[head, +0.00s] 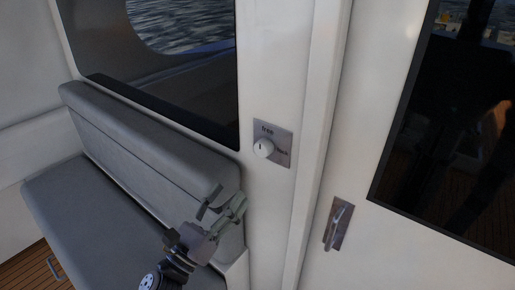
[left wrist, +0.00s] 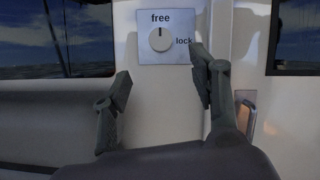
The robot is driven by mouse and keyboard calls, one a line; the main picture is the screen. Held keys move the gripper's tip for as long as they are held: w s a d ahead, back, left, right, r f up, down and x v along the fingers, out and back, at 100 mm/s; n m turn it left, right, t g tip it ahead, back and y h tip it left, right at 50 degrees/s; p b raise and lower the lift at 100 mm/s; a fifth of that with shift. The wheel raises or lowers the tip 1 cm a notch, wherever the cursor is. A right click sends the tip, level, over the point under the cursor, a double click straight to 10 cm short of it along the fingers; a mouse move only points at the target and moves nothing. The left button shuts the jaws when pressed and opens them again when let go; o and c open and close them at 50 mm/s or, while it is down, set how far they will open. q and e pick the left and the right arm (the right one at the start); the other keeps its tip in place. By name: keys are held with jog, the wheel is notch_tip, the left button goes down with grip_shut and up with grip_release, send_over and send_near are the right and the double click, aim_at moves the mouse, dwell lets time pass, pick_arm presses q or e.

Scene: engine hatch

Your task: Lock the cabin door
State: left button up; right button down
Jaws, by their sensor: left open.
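The lock plate (head: 285,157) is on the white post between the window and the cabin door (head: 340,262). Its round white knob (head: 263,148) has a dark mark pointing up to "free"; "lock" is to the right. The plate (left wrist: 178,55) and knob (left wrist: 160,39) also show in the left wrist view, beyond and above the gap between my fingers. My left gripper (head: 222,204) is open and empty, below and left of the knob, apart from it. Its fingers also show in the left wrist view (left wrist: 160,85). The door handle (head: 337,225) is at the door's left edge. My right gripper is not in view.
A grey padded bench (head: 75,205) with a backrest (head: 140,140) stands at the left, behind and beside my left gripper. A dark window (head: 190,60) is above it. The door has a dark glass pane (head: 450,130). The space in front of the lock plate looks clear.

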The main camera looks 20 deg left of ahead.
aim_at(260, 151)
pick_arm(q)
jog(key=p+x, duration=0.4)
jog(key=x, duration=0.8)
jog(key=shift+p, duration=0.35)
jog(key=shift+w+d+r, duration=0.15)
jog(key=shift+w+d, duration=0.05)
jog(key=shift+w, duration=0.3)
jog(key=shift+c, duration=0.4)
jog(key=c, duration=1.1)
